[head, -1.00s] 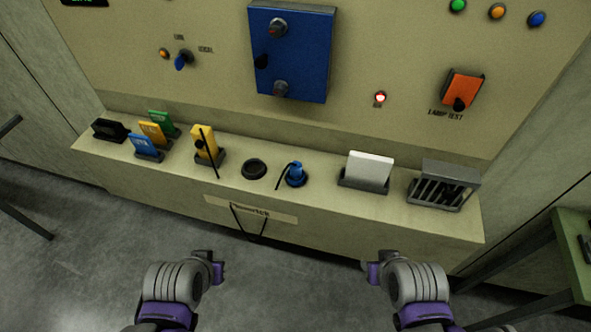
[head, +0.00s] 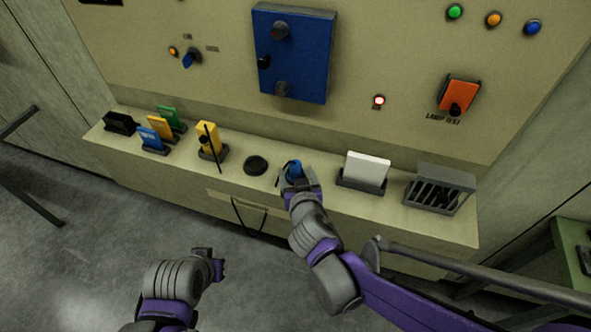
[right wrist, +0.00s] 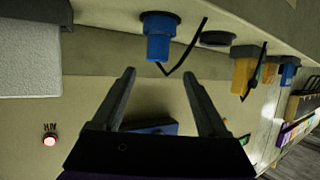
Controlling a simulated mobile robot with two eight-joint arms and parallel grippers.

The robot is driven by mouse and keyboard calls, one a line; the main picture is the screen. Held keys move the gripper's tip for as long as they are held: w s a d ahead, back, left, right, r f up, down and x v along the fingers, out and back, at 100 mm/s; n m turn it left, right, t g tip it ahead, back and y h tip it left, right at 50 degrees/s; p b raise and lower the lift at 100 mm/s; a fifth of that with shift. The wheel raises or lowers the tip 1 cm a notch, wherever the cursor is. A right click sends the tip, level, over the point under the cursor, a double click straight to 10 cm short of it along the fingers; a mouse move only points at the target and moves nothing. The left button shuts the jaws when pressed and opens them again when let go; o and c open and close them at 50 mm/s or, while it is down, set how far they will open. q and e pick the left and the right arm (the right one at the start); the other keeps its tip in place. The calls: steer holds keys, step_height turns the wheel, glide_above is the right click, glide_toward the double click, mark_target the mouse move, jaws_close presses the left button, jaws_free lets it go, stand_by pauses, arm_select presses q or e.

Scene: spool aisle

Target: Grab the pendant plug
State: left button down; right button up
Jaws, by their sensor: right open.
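The blue plug (head: 294,168), which I take for the pendant plug, stands in a dark round socket on the panel's ledge, with a thin black cord beside it. My right gripper (head: 299,184) is at the plug and partly covers it in the head view. In the right wrist view the right gripper (right wrist: 160,76) is open and empty, and the plug (right wrist: 158,40) is just beyond the fingertips, not between them. My left gripper (head: 219,264) hangs low in front of the ledge, far from the plug; its jaws are too small to judge.
An empty dark round socket (head: 255,165) and a yellow handset (head: 208,140) stand left of the plug. A white card (head: 367,170) in a holder and a grey slotted box (head: 441,190) stand to its right. A blue box (head: 293,55) is on the panel above.

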mark_target(294, 163)
steer(key=x, duration=0.4)
steer(key=shift+w+f, duration=0.2)
steer(key=shift+w, duration=0.05)
steer(key=shift+d+f+x, duration=0.1)
steer(key=shift+f+x, duration=0.1)
steer(key=shift+x, duration=1.15)
steer(key=shift+d+f+x, duration=0.15)
steer(key=shift+x, duration=1.2)
steer(key=shift+s, duration=0.15)
jaws_close()
